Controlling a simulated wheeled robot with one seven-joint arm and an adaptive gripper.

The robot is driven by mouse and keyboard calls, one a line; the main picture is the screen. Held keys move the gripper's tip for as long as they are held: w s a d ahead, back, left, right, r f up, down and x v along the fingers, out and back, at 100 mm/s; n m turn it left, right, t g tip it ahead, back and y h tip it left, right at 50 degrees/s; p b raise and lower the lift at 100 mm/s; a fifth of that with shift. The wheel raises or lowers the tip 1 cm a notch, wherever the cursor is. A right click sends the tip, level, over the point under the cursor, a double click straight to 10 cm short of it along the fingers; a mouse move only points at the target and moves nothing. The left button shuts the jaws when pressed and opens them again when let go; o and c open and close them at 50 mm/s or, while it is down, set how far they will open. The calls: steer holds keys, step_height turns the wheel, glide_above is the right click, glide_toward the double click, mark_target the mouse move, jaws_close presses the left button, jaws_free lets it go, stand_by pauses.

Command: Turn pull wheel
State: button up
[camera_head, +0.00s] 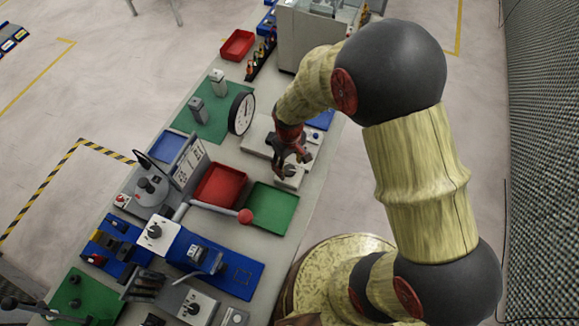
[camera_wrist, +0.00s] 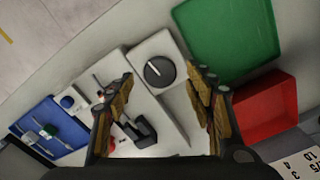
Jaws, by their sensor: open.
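A dark round knob (camera_wrist: 159,71) with a light line across its face sits on a pale square block (camera_wrist: 178,48) in the wrist view. It is the likeliest wheel, but I cannot be sure from its look. My gripper (camera_wrist: 161,85) is open and empty. Its two fingers stand on either side of the view, with the knob showing between and beyond their tips. In the head view my gripper (camera_head: 291,160) hangs low over the pale panel, near the block's end. The knob is mostly hidden there, and I see no contact.
A black device (camera_wrist: 140,132) stands on the panel beside the knob. A green tray (camera_head: 271,208) and a red tray (camera_head: 220,186) lie close by. A round dial (camera_head: 241,113) stands behind the panel.

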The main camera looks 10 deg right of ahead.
steer(key=shift+f, duration=1.05)
steer(key=shift+c, duration=1.2)
steer(key=c, duration=0.9)
